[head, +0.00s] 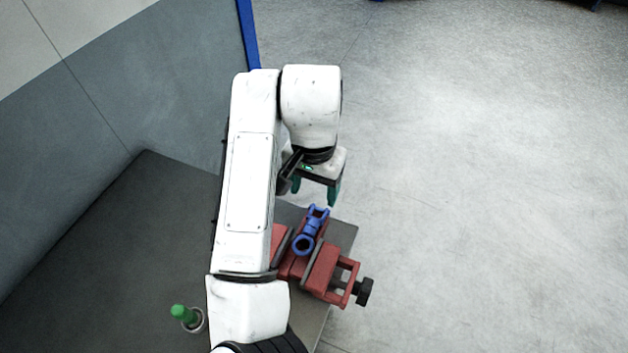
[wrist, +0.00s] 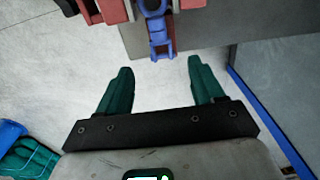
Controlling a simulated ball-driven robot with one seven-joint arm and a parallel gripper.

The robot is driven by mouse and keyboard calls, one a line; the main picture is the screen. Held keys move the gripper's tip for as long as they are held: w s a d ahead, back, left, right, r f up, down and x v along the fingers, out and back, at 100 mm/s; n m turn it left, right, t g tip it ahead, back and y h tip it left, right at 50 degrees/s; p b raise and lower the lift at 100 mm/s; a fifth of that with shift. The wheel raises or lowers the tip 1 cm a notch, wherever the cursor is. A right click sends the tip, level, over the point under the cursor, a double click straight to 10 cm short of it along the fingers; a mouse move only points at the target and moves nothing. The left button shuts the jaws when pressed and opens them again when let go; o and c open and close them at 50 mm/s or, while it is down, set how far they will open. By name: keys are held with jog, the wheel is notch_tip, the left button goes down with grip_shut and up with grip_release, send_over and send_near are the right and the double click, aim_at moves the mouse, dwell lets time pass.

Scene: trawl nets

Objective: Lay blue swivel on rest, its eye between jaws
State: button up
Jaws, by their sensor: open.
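The blue swivel (head: 312,227) lies at the red vise (head: 320,272) near the table's edge. Its ring eye is at the near end, between the two vise jaws; its forked end points away towards the table edge. The wrist view shows the swivel (wrist: 160,38) too, its eye cut by the top edge of the picture. The rest under it is mostly hidden. My gripper (head: 315,190) has green fingers, is open and empty, and stands apart from the swivel, beyond its forked end. In the wrist view nothing is between the fingertips (wrist: 158,70).
The dark table (head: 110,240) carries a green-topped item in a small round holder (head: 198,322) at its near part. My arm hides part of the table and the vise's left side. A black vise handle (head: 362,291) sticks out at right. Open floor lies beyond the table.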

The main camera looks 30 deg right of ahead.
jog(key=shift+r, duration=0.7)
jog(key=s+d+f+n+t+h, duration=0.1)
jog(key=s+d+f+n+h, duration=0.1)
jog(key=d, duration=0.7)
jog(key=s+d+f+n+t+h, duration=0.2)
jog(key=d+h, duration=0.1)
jog(key=d, duration=0.6)
jog(key=s+a+f+n+y, duration=0.1)
jog(key=s+a+f+n, duration=0.1)
jog(key=s, duration=0.4)
jog(key=s+a+f+n+g+y, duration=0.1)
jog(key=s+a+f+n+y, duration=0.1)
jog(key=s+a+f, duration=0.2)
jog(key=s+a+f+n+y, duration=0.1)
jog(key=s+a+f+n, duration=0.1)
jog(key=s+a+f, duration=0.2)
jog(key=s+f, duration=0.3)
jog(key=s, duration=0.2)
jog(key=shift+f+g+y, duration=0.3)
jog(key=shift+f+g, duration=0.05)
jog(key=shift+g, duration=0.05)
jog(key=shift+s, duration=0.1)
